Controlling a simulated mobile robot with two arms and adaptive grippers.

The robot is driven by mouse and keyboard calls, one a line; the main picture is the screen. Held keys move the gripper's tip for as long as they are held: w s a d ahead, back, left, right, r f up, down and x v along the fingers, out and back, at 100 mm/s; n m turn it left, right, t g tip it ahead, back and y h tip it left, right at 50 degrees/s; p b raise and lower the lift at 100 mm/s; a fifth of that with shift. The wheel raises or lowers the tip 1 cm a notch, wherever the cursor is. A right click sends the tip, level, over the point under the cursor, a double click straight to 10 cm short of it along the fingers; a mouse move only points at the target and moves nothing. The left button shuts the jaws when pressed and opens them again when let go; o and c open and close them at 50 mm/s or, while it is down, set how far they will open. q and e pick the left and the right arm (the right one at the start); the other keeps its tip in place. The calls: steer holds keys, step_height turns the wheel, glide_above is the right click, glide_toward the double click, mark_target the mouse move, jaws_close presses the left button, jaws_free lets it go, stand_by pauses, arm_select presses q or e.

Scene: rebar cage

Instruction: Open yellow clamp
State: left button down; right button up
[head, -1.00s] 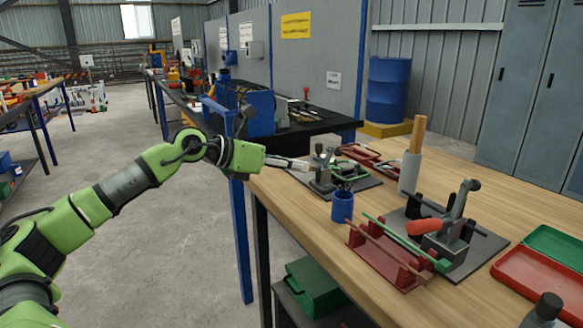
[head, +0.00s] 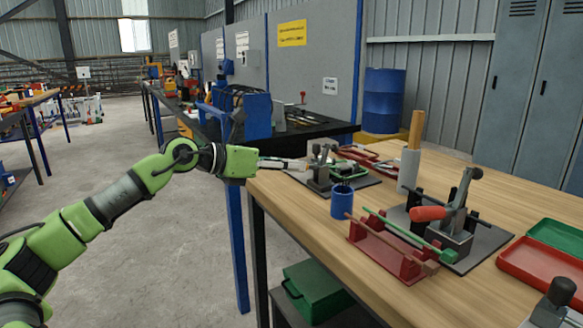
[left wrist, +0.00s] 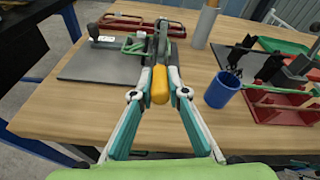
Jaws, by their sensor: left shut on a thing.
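The yellow clamp shows in the left wrist view as a yellow handle (left wrist: 159,85) on a grey lever. Its grey metal body (head: 321,170) stands on a dark base plate (head: 365,183) near the table's left edge in the head view. My left gripper (head: 298,164) reaches in from the left. In the left wrist view, my left gripper (left wrist: 159,86) has its two fingers on either side of the yellow handle, shut on it. In the head view the fingers mostly hide the handle. My right gripper is not in view.
A blue cup (head: 342,201) stands close to the clamp. A second clamp with a red handle (head: 428,213) and a red rack (head: 375,250) with rods are to the right. A grey cylinder (head: 408,172) holds wooden rods. A red tray (head: 530,272) lies farther right.

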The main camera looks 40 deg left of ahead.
arm_select(q)
steer(key=shift+f, duration=0.35)
steer(key=c, duration=2)
jaws_free()
steer(key=shift+s, duration=0.1)
steer(key=shift+o, duration=0.2)
steer(key=shift+s+a+r, duration=0.1)
steer(key=shift+a+r, duration=0.05)
steer(key=shift+s+a+r, duration=0.1)
steer(key=shift+s, duration=0.4)
steer(key=shift+s+a+r, duration=0.15)
steer(key=shift+s+r, duration=0.2)
steer(key=shift+s, duration=0.05)
steer(key=s+a, duration=0.5)
steer(key=s, duration=0.7)
